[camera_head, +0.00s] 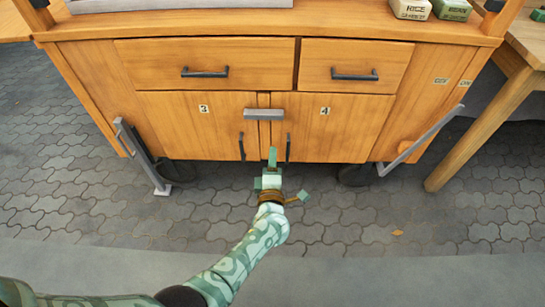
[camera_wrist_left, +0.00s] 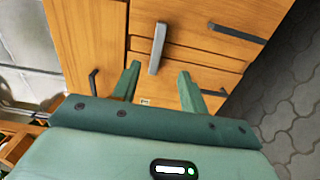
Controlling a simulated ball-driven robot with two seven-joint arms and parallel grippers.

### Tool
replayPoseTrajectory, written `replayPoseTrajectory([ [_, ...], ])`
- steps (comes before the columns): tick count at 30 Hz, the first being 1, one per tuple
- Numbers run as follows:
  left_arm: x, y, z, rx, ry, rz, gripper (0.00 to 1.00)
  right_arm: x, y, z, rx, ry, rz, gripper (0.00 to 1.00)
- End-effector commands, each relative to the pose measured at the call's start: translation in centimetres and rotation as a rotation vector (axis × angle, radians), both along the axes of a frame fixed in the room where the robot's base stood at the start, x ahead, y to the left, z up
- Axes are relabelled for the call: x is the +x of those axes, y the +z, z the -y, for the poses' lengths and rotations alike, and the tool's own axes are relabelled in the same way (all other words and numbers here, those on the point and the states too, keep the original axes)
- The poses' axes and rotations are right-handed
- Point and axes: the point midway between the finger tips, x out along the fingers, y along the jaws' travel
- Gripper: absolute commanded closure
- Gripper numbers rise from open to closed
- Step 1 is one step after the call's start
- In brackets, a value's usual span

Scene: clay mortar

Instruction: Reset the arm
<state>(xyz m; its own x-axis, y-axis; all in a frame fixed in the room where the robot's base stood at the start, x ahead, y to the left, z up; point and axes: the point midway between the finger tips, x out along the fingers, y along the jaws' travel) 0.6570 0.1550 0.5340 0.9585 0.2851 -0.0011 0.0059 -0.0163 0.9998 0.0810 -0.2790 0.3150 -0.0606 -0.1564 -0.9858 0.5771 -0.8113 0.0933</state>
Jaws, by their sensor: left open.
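My left arm (camera_head: 240,255), patterned in pale and dark green, reaches forward from the bottom left in the head view. Its gripper (camera_head: 272,160) is in front of the lower doors of a wooden cabinet (camera_head: 75,75). In the left wrist view the gripper (camera_wrist_left: 157,88) is open, with two green fingers apart and nothing held between them. A grey metal latch bar (camera_wrist_left: 157,47) shows beyond the fingertips; whether they touch the cabinet is unclear. My right gripper is not in view.
The cabinet has two drawers (camera_head: 205,62) with dark handles and doors marked 3 (camera_head: 190,125) and 4 (camera_head: 340,130), all shut. Grey metal brackets (camera_head: 140,155) jut out at both sides. A wooden table (camera_head: 495,120) stands at right. The paved floor (camera_head: 340,215) is mostly clear.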

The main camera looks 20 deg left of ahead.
Motion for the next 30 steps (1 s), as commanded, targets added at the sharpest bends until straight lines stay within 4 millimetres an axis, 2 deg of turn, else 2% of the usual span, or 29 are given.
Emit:
replayPoseTrajectory([
  [20, 0.0, -0.3, 0.4, 0.034, -0.021, -0.024, 0.56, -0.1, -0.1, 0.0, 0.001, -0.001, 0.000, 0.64],
  [23, 0.5, -1.0, 2.4, 0.163, -0.134, -0.102, 0.56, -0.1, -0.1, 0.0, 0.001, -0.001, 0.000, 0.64],
  [26, 1.4, -1.2, 5.2, 0.433, -0.339, -0.199, 0.56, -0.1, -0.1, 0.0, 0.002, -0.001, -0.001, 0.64],
  [28, -0.9, -4.4, 5.8, 0.695, -0.519, -0.331, 0.56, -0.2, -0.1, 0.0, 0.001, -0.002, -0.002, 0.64],
  [29, -2.8, -6.5, 5.5, 0.814, -0.602, -0.402, 0.56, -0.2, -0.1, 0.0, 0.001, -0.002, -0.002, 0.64],
  [30, -5.6, -9.3, 4.9, 0.954, -0.707, -0.494, 0.56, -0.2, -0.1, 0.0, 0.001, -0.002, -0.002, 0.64],
])
